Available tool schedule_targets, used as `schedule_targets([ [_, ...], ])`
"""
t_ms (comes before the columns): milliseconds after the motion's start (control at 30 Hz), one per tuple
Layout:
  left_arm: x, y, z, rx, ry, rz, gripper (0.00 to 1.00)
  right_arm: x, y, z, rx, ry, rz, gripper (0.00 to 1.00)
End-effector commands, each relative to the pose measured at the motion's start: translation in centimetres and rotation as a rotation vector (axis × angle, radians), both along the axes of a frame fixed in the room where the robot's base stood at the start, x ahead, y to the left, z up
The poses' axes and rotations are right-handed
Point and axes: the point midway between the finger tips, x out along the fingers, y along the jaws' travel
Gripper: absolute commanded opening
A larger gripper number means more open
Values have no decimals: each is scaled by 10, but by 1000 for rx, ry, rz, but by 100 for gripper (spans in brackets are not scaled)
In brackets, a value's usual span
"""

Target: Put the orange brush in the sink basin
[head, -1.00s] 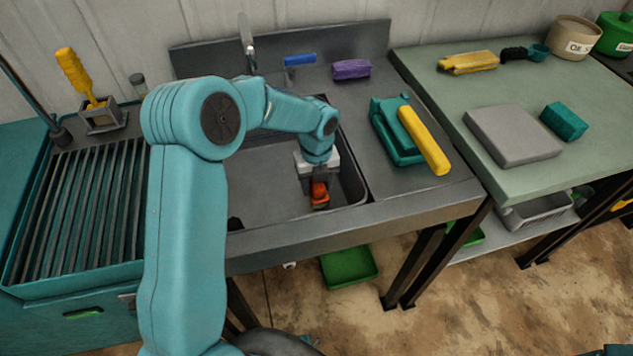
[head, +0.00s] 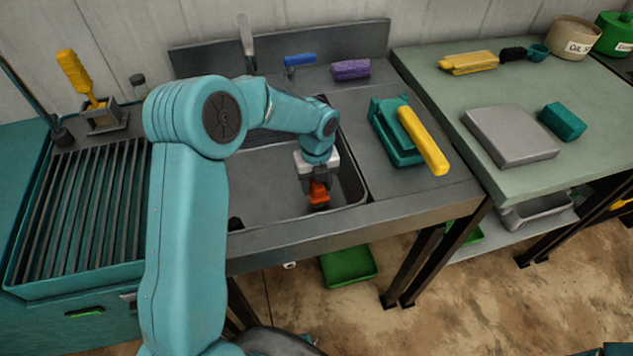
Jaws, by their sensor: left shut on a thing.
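The orange brush (head: 318,192) is between the fingers of my left gripper (head: 317,184), which is shut on it and points down. The gripper and brush are over the front right part of the grey sink basin (head: 268,192), inside its rim as seen from above. I cannot tell whether the brush touches the basin floor. Most of the brush is hidden by the gripper, and my left arm covers the basin's left and back parts. My right gripper is not in view.
Right of the basin, a teal tray (head: 391,138) holds a yellow-handled tool (head: 423,140). A faucet (head: 247,42), a blue-handled item (head: 299,60) and a purple sponge (head: 351,69) are behind the basin. A green-topped table (head: 480,95) adjoins at right.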

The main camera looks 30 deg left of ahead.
Motion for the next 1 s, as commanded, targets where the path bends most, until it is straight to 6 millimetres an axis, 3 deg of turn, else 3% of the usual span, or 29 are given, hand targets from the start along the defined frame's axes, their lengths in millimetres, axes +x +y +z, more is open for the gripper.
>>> schedule_targets([
  [1000,0,0,-12,0,0,0,15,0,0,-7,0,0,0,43],
])
